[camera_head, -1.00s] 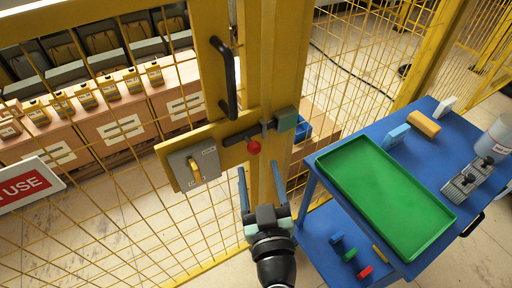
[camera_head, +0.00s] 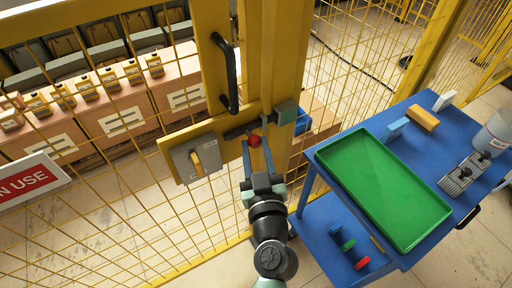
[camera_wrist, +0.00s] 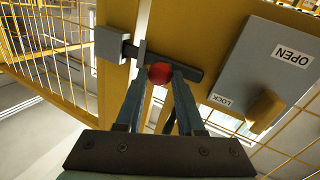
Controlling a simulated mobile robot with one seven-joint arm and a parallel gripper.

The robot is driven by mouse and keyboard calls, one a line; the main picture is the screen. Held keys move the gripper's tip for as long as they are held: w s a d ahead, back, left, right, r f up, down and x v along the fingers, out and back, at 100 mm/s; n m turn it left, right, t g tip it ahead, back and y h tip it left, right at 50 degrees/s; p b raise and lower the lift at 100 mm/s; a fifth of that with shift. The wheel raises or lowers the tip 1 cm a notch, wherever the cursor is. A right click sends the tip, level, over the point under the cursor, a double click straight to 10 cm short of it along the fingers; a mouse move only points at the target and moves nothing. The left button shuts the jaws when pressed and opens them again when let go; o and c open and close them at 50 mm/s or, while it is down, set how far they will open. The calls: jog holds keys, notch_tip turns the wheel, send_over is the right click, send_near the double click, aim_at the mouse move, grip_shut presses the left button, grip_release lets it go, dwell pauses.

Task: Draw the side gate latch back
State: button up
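The latch on the yellow gate has a dark sliding bar (camera_wrist: 190,72) with a round red knob (camera_head: 254,141). In the head view the bar runs from beside the grey lock plate (camera_head: 190,160) towards a grey-green keeper block (camera_head: 287,112) on the post. In the wrist view the bar's end reaches the grey keeper block (camera_wrist: 110,45). My gripper (camera_head: 256,142) has its two fingers on either side of the knob. The wrist view shows the knob (camera_wrist: 160,72) filling the gap between the fingertips (camera_wrist: 160,76), so the gripper appears shut on it.
A black gate handle (camera_head: 228,75) stands above the latch. The lock plate carries a yellow handle and OPEN and LOCK labels. A blue cart with a green tray (camera_head: 385,190) stands close on the right of my arm. Yellow mesh fencing surrounds the gate.

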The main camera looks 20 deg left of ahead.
grip_shut()
dwell(0.8)
jog(key=s+a, duration=0.4)
jog(key=s, duration=0.1)
jog(key=shift+s+a+f, duration=0.1)
jog(key=o, duration=0.9)
grip_release()
jog(key=shift+b, duration=0.3)
